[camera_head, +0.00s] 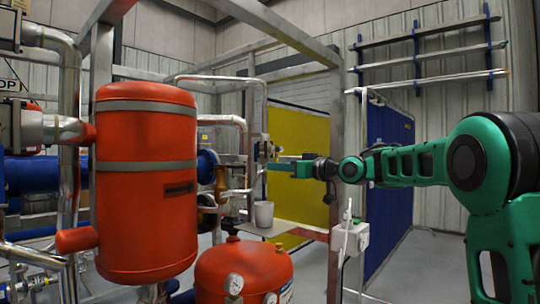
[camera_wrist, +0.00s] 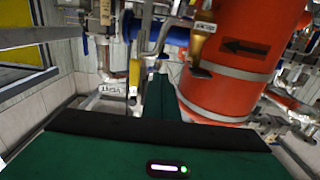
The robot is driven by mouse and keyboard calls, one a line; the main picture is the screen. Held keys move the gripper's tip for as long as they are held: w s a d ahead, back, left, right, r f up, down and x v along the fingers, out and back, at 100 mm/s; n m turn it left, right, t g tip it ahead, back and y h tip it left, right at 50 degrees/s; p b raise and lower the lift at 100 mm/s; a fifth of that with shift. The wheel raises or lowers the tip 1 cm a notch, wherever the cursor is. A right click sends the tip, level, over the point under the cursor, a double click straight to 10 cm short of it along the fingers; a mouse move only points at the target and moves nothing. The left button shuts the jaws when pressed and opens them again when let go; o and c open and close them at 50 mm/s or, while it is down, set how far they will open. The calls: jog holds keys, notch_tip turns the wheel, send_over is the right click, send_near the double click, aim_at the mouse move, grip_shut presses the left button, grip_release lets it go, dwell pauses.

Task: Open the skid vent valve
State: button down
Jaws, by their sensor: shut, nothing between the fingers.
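In the wrist view, a white tag (camera_wrist: 111,90) that seems to read VENT hangs beside a vertical yellow lever (camera_wrist: 134,76) on thin pipework; I take this as the vent valve. In the head view, small valve fittings (camera_head: 265,149) sit on the pipe frame right of the red tank, too small to tell the lever. My gripper (camera_head: 272,166) reaches in from the right, its green fingers shut and empty, just below and beside these fittings. In the wrist view, the fingers (camera_wrist: 157,92) lie right of the yellow lever. I cannot tell whether they touch it.
A large red tank (camera_head: 146,190) stands left, with a shorter red vessel (camera_head: 243,272) in front. A grey cup (camera_head: 263,213) sits on a small shelf below my gripper. A metal post (camera_head: 337,190) and a blue panel (camera_head: 390,175) stand near my arm. Another tagged yellow valve (camera_wrist: 203,40) is close right.

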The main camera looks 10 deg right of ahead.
jog(key=v, duration=0.8)
jog(key=shift+s, duration=0.2)
dwell(0.3)
jog(key=s+d+f+m+g+h, duration=0.35)
jog(key=s+d+f+h, duration=0.2)
jog(key=s+f, duration=0.55)
jog(key=s+d+f+m+g+h, duration=0.35)
jog(key=s+d+f, duration=0.3)
jog(key=f, duration=0.85)
jog(key=s+f+m+g, duration=0.3)
jog(key=s+f, duration=0.3)
jog(key=s, duration=0.8)
jog(key=s+d+f+m+g+h, duration=0.1)
jog(key=s+f+m+g, duration=0.2)
jog(key=s+f, duration=0.4)
jog(key=s+g, duration=0.1)
jog(key=s, duration=0.6)
jog(key=shift+s+m+g, duration=0.25)
jog(key=shift+m+g, duration=0.05)
jog(key=shift+g, duration=0.1)
